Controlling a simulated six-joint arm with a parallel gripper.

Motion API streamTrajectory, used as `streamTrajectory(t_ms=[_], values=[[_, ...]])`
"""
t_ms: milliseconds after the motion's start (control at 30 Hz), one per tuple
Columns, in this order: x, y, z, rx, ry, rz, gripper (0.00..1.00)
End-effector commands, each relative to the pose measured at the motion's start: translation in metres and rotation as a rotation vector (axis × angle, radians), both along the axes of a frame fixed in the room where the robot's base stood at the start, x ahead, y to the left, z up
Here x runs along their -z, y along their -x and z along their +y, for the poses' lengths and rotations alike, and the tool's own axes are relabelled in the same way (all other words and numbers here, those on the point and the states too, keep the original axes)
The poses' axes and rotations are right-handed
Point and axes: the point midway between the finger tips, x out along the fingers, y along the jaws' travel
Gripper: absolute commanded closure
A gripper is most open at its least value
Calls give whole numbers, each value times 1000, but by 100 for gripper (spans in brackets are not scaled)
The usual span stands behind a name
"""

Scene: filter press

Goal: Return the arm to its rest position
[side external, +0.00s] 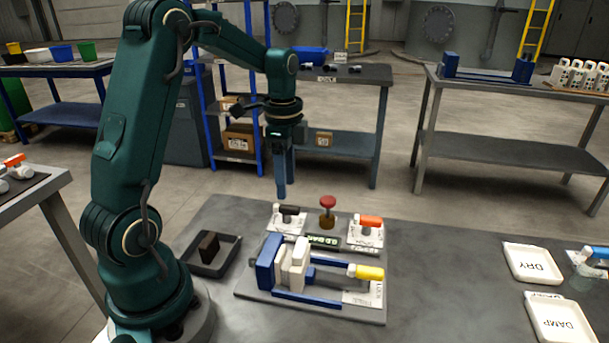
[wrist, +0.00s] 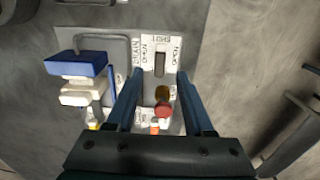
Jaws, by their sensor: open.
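My gripper (side external: 281,194) hangs fingers down in the side view, above the far edge of the bench and clear of the press. In the wrist view its two blue fingers (wrist: 159,78) are apart, with nothing gripped. The filter press (side external: 266,262) has a blue end block, pale plates and a yellow handle (side external: 368,272). Behind it stand a black-handled valve (side external: 289,212), a red knob (side external: 327,202) and an orange-handled valve (side external: 370,221). In the wrist view the black handle (wrist: 160,64) and red knob (wrist: 164,110) show between the fingers, below them.
A black tray (side external: 232,254) holding a dark brown block (side external: 209,245) lies left of the press. White trays marked DRY (side external: 534,264) and DAMP (side external: 560,320) lie at right, near a blue-handled valve (side external: 594,254). The bench between press and trays is clear.

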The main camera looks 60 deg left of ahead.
Motion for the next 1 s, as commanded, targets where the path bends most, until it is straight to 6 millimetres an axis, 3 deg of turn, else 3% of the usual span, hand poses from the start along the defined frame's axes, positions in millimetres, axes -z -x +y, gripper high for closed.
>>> streamTrajectory(t_ms=[233, 367, 467, 700, 1000], values=[[-3, -3, -4, 16, -6, -11, 48], [-27, -8, -19, 71, -40, -76, 48], [-50, -4, -42, 119, -66, -138, 48], [-88, 30, -97, 36, -74, -304, 48], [-91, 89, -143, -279, 47, -472, 48]])
